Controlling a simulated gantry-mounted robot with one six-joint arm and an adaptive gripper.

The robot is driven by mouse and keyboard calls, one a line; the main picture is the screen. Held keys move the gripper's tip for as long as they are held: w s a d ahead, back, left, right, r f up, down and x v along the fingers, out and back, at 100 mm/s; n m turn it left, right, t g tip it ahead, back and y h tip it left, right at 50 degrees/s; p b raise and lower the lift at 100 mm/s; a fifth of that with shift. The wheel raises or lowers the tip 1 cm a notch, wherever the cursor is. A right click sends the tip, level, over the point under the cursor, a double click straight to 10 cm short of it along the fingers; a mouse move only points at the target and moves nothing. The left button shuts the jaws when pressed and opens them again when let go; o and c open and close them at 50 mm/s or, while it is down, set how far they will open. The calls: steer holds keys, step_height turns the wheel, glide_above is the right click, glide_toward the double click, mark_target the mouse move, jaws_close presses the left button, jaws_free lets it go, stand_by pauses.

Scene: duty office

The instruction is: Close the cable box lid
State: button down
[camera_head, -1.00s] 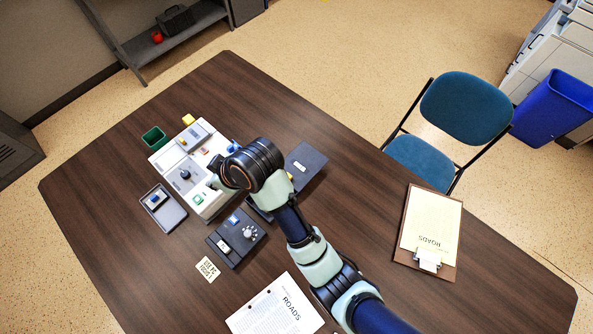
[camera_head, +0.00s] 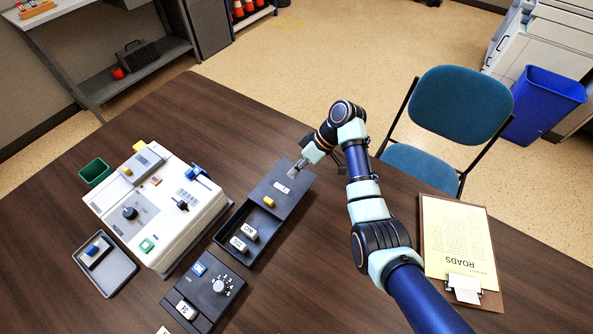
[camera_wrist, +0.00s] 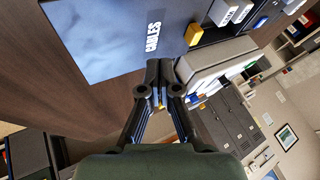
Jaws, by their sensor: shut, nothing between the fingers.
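The cable box (camera_head: 222,240) is a long dark grey box on the wooden table, right of the white console. Its flat lid (camera_head: 268,183) is slid back toward the far end and has a small yellow knob (camera_head: 268,202). The near part of the box is open and shows two white labelled pieces (camera_head: 249,231) inside. The wrist view shows the lid (camera_wrist: 105,35) with the word CABLES and the yellow knob (camera_wrist: 194,33). My gripper (camera_head: 293,174) is shut and empty at the lid's far end. It also shows in the wrist view (camera_wrist: 159,68). I cannot tell whether it touches the lid.
The white console (camera_head: 160,205) with knobs and switches stands left of the box. A dark dial unit (camera_head: 206,290) sits in front of it. A small grey tray (camera_head: 105,266) and a green bin (camera_head: 95,172) are further left. A clipboard (camera_head: 458,245) lies at the right.

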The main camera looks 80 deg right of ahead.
mark_target(278, 197)
steer(key=b+x, duration=0.1)
steer(key=x, duration=0.5)
steer(key=shift+f+b, duration=0.15)
steer(key=shift+b, duration=0.25)
steer(key=a, duration=0.1)
steer(key=w+a, duration=0.1)
steer(key=a, duration=0.1)
steer(key=shift+w+a+r, duration=0.1)
steer(key=shift+a+r, duration=0.2)
steer(key=shift+a, duration=0.05)
steer(key=shift+r, duration=0.1)
